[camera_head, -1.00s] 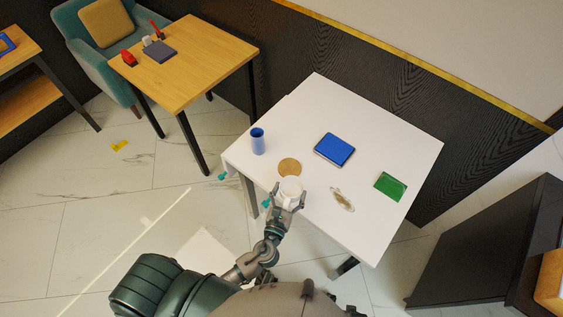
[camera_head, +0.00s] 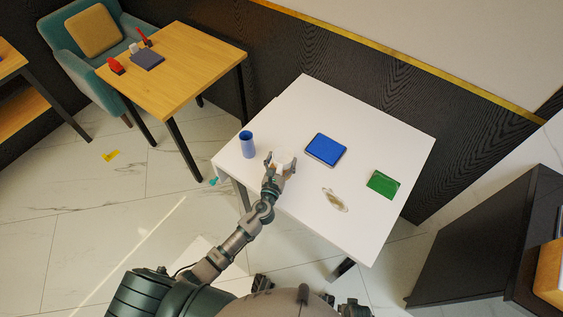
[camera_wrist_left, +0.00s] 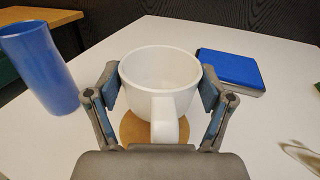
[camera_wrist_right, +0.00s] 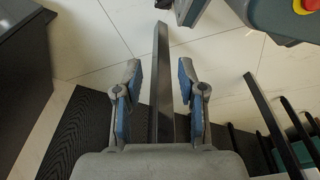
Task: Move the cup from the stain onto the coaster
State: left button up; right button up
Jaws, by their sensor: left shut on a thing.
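The white cup (camera_head: 284,158) is held by my left gripper (camera_head: 280,165) over the left part of the white table. In the left wrist view the cup (camera_wrist_left: 160,75) is upright between the two fingers, its handle towards my wrist. The brownish stain (camera_head: 334,199) lies uncovered to the right. My right gripper (camera_wrist_right: 159,82) is open and empty, away from the cup.
A blue tumbler (camera_head: 247,145) stands close to the left of the cup. A blue box-like item (camera_head: 326,149) lies to its right, and a green pad (camera_head: 382,184) farther right. The white table's (camera_head: 300,215) front middle is clear. A wooden table (camera_head: 185,75) stands behind left.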

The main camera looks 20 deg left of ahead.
pick_arm(q)
jog(key=shift+d+f, duration=0.1)
jog(key=shift+f, duration=0.55)
jog(key=shift+a, duration=0.35)
jog(key=o, duration=1.1)
jog(key=shift+a, duration=0.35)
jog(key=shift+o, duration=0.2)
jog(key=shift+s+d, duration=0.1)
jog(key=shift+d, duration=0.35)
jog(key=shift+s, duration=0.3)
jog(key=s, duration=0.7)
jog(key=shift+s+a, duration=0.1)
jog(key=shift+a, duration=0.1)
jog(key=s, duration=0.3)
jog(key=shift+s+a, duration=0.15)
jog(key=shift+s, duration=0.1)
jog(key=shift+s+d, duration=0.2)
jog(key=shift+s, duration=0.05)
jog(key=shift+r, duration=0.1)
pick_arm(e)
jog(key=shift+w+a+r, duration=0.15)
jog(key=shift+w+r, duration=0.25)
jog(key=shift+r, duration=0.15)
jog(key=shift+w+a+r, duration=0.1)
jog(key=shift+w+r, duration=0.25)
jog(key=shift+r, duration=0.2)
